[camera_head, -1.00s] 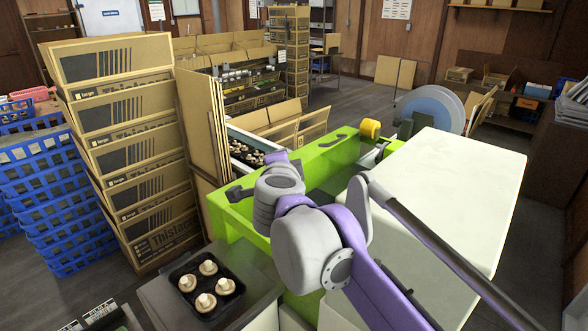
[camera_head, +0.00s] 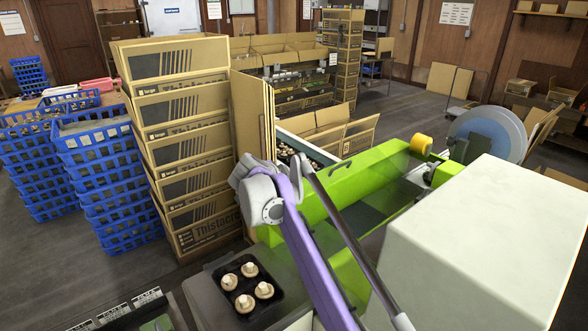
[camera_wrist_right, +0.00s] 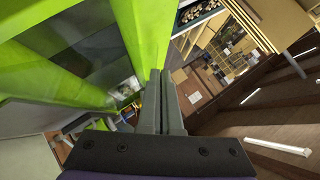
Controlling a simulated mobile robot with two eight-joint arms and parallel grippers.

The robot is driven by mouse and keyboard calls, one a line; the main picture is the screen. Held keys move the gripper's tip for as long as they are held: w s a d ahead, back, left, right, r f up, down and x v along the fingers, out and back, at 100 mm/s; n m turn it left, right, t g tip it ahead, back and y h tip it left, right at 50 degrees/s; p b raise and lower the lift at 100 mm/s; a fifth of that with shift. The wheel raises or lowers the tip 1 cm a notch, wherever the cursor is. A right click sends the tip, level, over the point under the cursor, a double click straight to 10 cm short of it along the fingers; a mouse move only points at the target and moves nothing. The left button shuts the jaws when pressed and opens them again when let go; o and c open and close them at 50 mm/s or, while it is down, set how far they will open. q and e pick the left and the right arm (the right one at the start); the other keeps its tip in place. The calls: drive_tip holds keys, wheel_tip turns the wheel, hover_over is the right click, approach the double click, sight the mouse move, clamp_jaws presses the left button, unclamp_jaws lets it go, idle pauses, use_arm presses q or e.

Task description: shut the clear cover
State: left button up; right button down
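The bright green machine (camera_head: 330,200) stands at the middle right of the head view. A grey see-through area framed in green, seemingly the clear cover (camera_wrist_right: 85,45), shows in the right wrist view; I cannot tell how far open it is. My right gripper (camera_wrist_right: 163,78) has its two grey fingers close together with nothing seen between them. The fingers point along a green edge; I cannot tell if they touch it. My left gripper is out of view.
A dark tray (camera_head: 240,299) of white mushrooms rests on the grey surface (camera_head: 205,298) left of my arm. A tall carton stack (camera_head: 190,150) stands behind it. Blue crates (camera_head: 105,180) stand at left. A large white box-like housing (camera_head: 480,240) fills the right.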

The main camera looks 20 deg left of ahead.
wheel_tip(320, 180, down, 10)
drive_tip(key=w+a+b, duration=0.1)
drive_tip(key=w+a, duration=0.1)
drive_tip(key=shift+a+r, duration=0.25)
drive_tip(key=shift+a, duration=0.15)
drive_tip(key=shift+s, duration=0.1)
